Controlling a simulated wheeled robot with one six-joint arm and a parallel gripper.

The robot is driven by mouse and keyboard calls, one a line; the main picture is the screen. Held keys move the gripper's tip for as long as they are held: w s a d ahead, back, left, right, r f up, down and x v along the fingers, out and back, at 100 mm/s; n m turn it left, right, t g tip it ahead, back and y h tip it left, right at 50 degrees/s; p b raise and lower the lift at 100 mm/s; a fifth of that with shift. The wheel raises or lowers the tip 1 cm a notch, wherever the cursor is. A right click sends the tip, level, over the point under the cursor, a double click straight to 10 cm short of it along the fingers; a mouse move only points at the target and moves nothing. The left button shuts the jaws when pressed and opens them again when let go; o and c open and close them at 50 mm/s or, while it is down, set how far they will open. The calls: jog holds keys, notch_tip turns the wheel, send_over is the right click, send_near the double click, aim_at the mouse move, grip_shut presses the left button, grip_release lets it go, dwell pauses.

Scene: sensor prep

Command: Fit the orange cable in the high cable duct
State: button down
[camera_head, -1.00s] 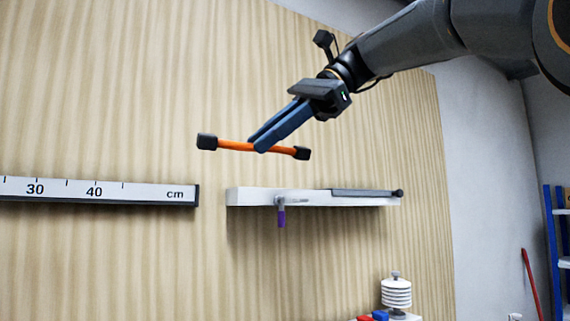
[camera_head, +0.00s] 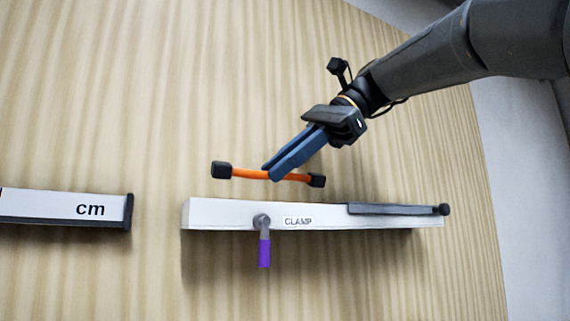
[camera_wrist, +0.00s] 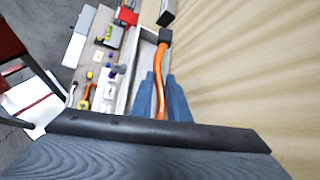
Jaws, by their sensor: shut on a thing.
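The orange cable (camera_head: 250,173) has a black block at each end. My gripper (camera_head: 270,173) is shut on the cable near its middle and holds it in the air, just above the white duct. The cable also shows between the blue fingers in the wrist view (camera_wrist: 161,82). The high cable duct (camera_head: 225,214) is a long white channel on the wood-grain wall, labelled CLAMP. A lever with a purple handle (camera_head: 264,252) hangs down from its front. A dark grey strip (camera_head: 390,209) with a black knob lies along its right part.
A ruler bar (camera_head: 60,207) marked cm is on the wall left of the duct, with a gap between them. In the wrist view, a bench with several small items (camera_wrist: 100,75) lies far below. The wall above the duct is bare.

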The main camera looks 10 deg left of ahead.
jog(key=shift+f+b, duration=0.7)
jog(key=shift+f, duration=2.1)
jog(key=shift+p, duration=0.7)
jog(key=shift+f, duration=0.2)
jog(key=c, duration=1.7)
grip_release()
jog(key=shift+w, duration=0.1)
jog(key=shift+o, duration=0.4)
jog(key=shift+f, duration=0.1)
